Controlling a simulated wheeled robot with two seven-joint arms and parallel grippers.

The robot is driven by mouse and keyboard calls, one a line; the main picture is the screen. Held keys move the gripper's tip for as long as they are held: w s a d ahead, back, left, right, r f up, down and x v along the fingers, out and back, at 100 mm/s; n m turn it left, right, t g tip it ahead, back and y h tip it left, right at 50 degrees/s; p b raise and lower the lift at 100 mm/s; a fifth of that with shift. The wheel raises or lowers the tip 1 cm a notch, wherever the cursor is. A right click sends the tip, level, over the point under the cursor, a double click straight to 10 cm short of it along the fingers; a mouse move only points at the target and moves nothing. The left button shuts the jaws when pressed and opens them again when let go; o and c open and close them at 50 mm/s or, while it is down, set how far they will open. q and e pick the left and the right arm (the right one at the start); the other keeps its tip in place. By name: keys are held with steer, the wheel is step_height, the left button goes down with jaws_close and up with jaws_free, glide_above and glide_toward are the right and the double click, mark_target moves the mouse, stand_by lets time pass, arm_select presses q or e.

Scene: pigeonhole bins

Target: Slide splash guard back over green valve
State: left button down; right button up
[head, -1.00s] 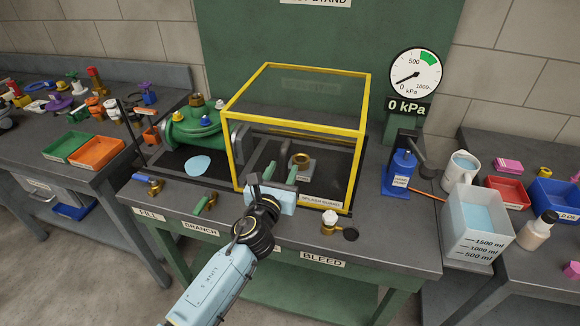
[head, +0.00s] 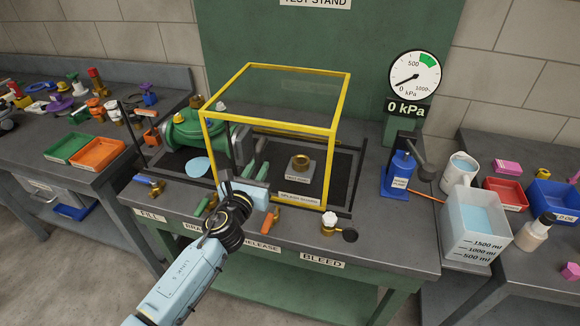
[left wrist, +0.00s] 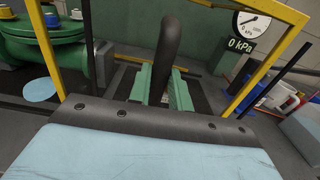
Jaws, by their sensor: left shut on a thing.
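The splash guard (head: 338,115) is a clear box with a yellow frame on the test stand's dark tray. Its left part stands in front of the green valve (head: 190,130), and its right part encloses a small brass fitting on a block (head: 301,166). My left gripper (head: 247,180) is at the guard's lower front. In the left wrist view its green fingers (left wrist: 164,88) are shut on a dark curved handle (left wrist: 172,45), with the yellow frame beyond. The green valve (left wrist: 45,32) shows there at upper left. My right gripper is not in view.
Along the front edge are a blue-handled valve (head: 150,184) and a white-knobbed bleed valve (head: 330,222). A blue hand pump (head: 399,172) and a gauge (head: 414,77) reading 0 kPa stand to the right. A light blue puddle (head: 198,167) lies below the green valve.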

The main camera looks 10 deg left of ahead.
arm_select(q)
steer(key=w+a+b, duration=0.1)
steer(key=a+b, duration=0.7)
steer(key=a, duration=2.1)
steer(key=shift+a+b, duration=0.25)
steer(key=shift+b, duration=0.1)
steer(key=c, duration=1.3)
jaws_free()
steer(key=s, duration=0.9)
steer(key=shift+a+p, duration=0.1)
steer(key=shift+p, duration=0.25)
